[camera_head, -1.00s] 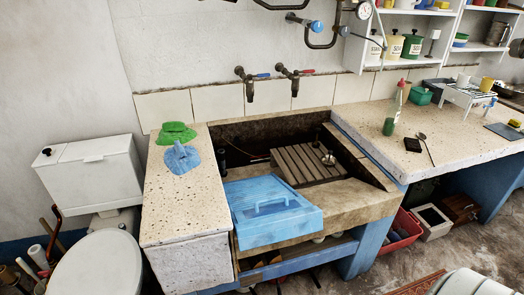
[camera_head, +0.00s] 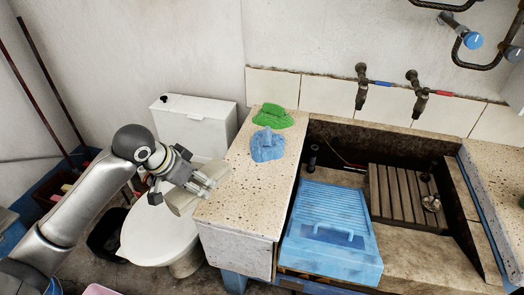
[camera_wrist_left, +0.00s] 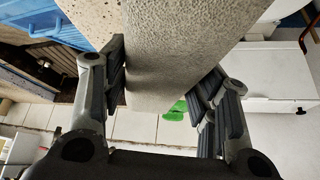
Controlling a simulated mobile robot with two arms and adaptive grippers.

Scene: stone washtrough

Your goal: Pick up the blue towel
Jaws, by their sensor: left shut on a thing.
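The blue towel (camera_head: 267,146) lies crumpled on the speckled stone counter (camera_head: 240,200), left of the sink and just in front of a green towel (camera_head: 272,117). My left gripper (camera_head: 205,183) is at the counter's left edge, over the toilet, in front of and left of the blue towel and apart from it. It is shut on a beige-grey, rough-textured thing (camera_head: 185,199), which fills the space between the fingers in the left wrist view (camera_wrist_left: 185,55). What it is I cannot tell. The green towel also shows there (camera_wrist_left: 176,110); the blue towel does not. My right gripper is not in view.
A blue ribbed tray (camera_head: 333,225) lies at the sink's front left. Two taps (camera_head: 361,85) stick out from the wall above the sink. A toilet (camera_head: 160,235) stands left of the counter, with its cistern (camera_head: 195,125) behind. The counter's front half is clear.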

